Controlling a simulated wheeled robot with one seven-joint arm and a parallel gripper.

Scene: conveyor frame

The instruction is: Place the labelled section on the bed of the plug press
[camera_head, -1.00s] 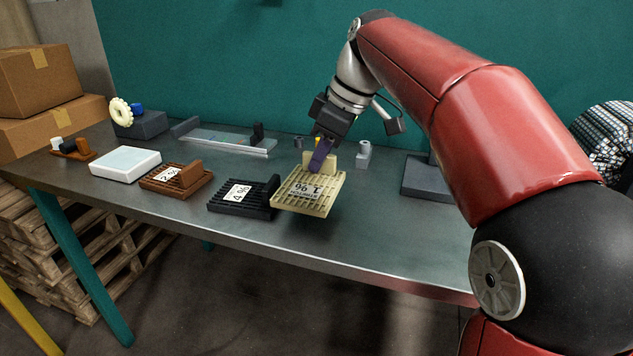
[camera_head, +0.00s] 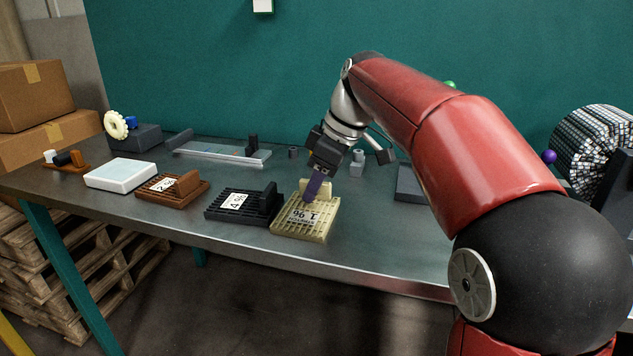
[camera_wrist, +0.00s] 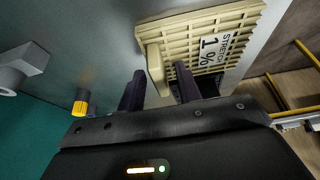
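The cream slatted section (camera_head: 290,228), labelled "STRETCH 1 %", lies at the table's front edge with an upright tab at its back. In the wrist view its slatted plate (camera_wrist: 195,42) is at the top and its tab (camera_wrist: 156,68) stands between my fingers. My gripper (camera_head: 313,187) is over the tab. In the wrist view my two dark fingers (camera_wrist: 160,80) are apart, with a gap beside the tab, which sits skewed to them. Which thing is the plug press, I cannot tell; a grey base (camera_head: 410,186) is partly hidden behind my arm.
A black section (camera_head: 215,214) labelled 4 % lies just left of the cream one, and a brown section (camera_head: 153,190) further left. A white block (camera_head: 121,174), a long grey fixture (camera_head: 222,154) and a small grey post (camera_head: 357,163) stand around. Front right tabletop is clear.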

